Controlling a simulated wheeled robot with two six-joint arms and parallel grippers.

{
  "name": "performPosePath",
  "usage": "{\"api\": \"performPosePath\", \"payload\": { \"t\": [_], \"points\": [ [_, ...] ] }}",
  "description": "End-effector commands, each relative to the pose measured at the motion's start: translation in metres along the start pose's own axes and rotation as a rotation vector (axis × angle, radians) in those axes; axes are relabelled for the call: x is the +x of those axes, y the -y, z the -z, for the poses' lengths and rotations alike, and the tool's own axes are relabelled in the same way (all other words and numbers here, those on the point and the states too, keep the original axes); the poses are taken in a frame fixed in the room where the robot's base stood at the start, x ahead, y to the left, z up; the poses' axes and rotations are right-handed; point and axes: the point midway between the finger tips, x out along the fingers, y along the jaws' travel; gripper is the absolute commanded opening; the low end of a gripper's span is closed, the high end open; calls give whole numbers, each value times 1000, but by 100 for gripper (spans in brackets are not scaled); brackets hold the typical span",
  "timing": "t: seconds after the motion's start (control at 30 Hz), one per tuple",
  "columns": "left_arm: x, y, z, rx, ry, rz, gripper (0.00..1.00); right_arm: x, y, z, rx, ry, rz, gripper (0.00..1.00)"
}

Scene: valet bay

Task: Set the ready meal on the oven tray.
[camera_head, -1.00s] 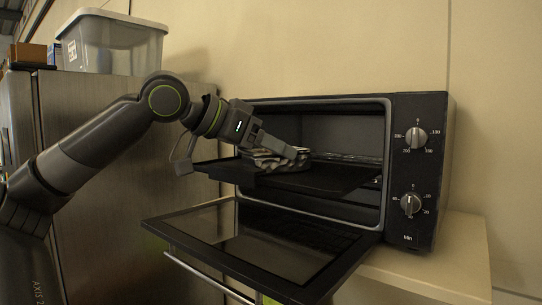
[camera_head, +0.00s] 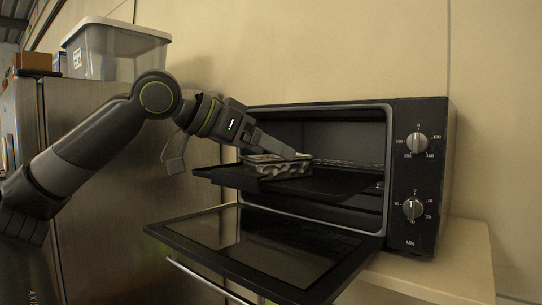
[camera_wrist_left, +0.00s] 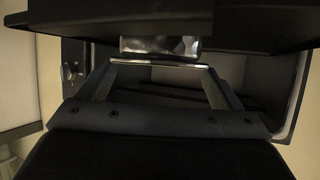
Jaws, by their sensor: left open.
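The ready meal (camera_head: 280,171), a shiny crinkled foil pack with a pale top, sits about level on the dark oven tray (camera_head: 335,184). The tray is slid partly out of the toaster oven (camera_head: 428,180). My left gripper (camera_head: 291,154) reaches in from the left with its fingers at the top of the meal. It is open; whether a finger still touches the pack I cannot tell. The gripper hides part of the meal's top. A shiny patch in the left wrist view (camera_wrist_left: 160,45) looks like the meal's foil. My right gripper is not in view.
The glass oven door (camera_head: 260,245) hangs open below the tray. Two knobs are on the right of the oven. A steel fridge (camera_head: 110,190) stands at left with a clear plastic bin (camera_head: 115,50) on top. The right part of the tray is bare.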

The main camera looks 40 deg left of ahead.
Motion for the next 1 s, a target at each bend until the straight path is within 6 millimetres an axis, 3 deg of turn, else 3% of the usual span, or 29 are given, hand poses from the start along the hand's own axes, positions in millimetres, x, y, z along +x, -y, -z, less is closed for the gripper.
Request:
{"api": "performPosePath", "payload": {
  "t": [0.03,0.2,0.5,1.0],
  "points": [
    [-8,0,-4,1,-8,2,87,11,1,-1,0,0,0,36],
    [-48,0,-4,0,-8,1,87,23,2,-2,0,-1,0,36],
    [-96,0,-1,0,-3,1,87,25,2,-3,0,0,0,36],
    [-103,0,-1,0,-1,-1,87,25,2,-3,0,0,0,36]
  ]
}}
